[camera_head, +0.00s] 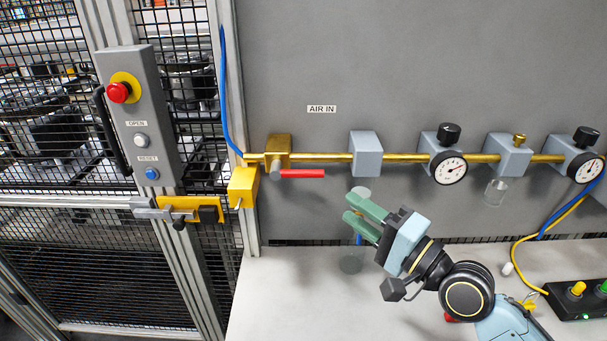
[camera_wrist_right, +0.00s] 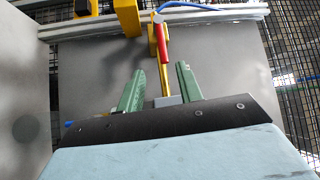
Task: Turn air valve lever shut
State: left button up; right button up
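The air valve (camera_head: 279,147) is a brass block on a brass pipe (camera_head: 325,157) under the AIR IN label (camera_head: 321,109). Its red lever (camera_head: 302,173) points right, roughly in line with the pipe and just below it. My right gripper (camera_head: 349,207) is right of and below the lever tip, apart from it, its green fingers pointing up-left. In the right wrist view the fingers (camera_wrist_right: 159,70) stand apart with nothing held, and the red lever (camera_wrist_right: 163,45) lies beyond their tips. My left gripper is not in view.
Grey pipe blocks, a gauge (camera_head: 450,168) and a clear bowl (camera_head: 496,192) line the pipe to the right. A yellow latch (camera_head: 243,187) and a button box (camera_head: 138,120) are at left. A translucent cylinder (camera_head: 352,258) stands behind my gripper. The bench (camera_head: 290,290) is clear at left.

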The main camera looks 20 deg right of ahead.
aim_at(308, 177)
jog(key=p+x, duration=0.1)
jog(key=x, duration=0.3)
jog(key=p+x, duration=0.1)
jog(key=x, duration=0.8)
jog(key=shift+w+r+p, duration=0.15)
jog(key=shift+r+p, duration=0.15)
jog(key=shift+p, duration=0.1)
grip_shut()
